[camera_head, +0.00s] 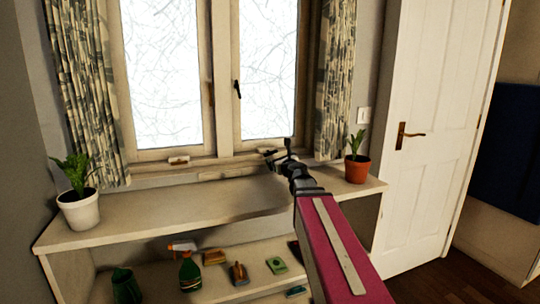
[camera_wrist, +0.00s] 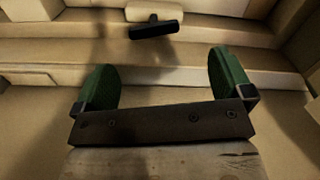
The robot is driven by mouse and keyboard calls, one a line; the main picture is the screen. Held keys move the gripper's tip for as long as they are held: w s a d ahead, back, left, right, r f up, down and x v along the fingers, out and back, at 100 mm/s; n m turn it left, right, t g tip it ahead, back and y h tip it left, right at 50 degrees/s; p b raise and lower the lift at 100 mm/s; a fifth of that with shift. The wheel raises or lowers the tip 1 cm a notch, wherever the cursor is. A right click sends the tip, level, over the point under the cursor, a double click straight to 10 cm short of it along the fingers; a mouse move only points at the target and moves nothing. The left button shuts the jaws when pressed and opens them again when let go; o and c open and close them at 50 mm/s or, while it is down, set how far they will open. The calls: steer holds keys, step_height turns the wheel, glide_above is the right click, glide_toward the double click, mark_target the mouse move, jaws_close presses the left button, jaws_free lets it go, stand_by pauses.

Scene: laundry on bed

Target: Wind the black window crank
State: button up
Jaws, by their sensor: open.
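The black window crank (camera_wrist: 156,28) shows at the top middle of the wrist view. It is a short dark bar on a pale mount at the window frame. My gripper (camera_wrist: 164,80) is open and empty, with its green-padded fingers wide apart. The crank lies beyond the fingertips, roughly centred between them and apart from both. In the head view my gripper (camera_head: 279,154) is at the window sill below the right window pane. There the crank is hard to tell apart from the dark fingers.
A shelf (camera_head: 160,213) runs under the window. A white-potted plant (camera_head: 80,210) stands at its left end and a terracotta-potted plant (camera_head: 357,168) right of my gripper. A dark window handle (camera_head: 237,90) is above. A white door (camera_head: 440,130) is at right.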

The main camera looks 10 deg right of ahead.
mark_target(271, 153)
steer(key=w+a, duration=0.1)
steer(key=w, duration=0.2)
steer(key=w+a, duration=0.1)
steer(key=w, duration=0.2)
steer(key=w+a, duration=0.1)
steer(key=w, duration=0.1)
steer(key=shift+w, duration=0.4)
steer(key=shift+d, duration=0.1)
steer(key=shift+s+d, duration=0.1)
steer(key=shift+s, duration=0.05)
steer(key=c, duration=0.9)
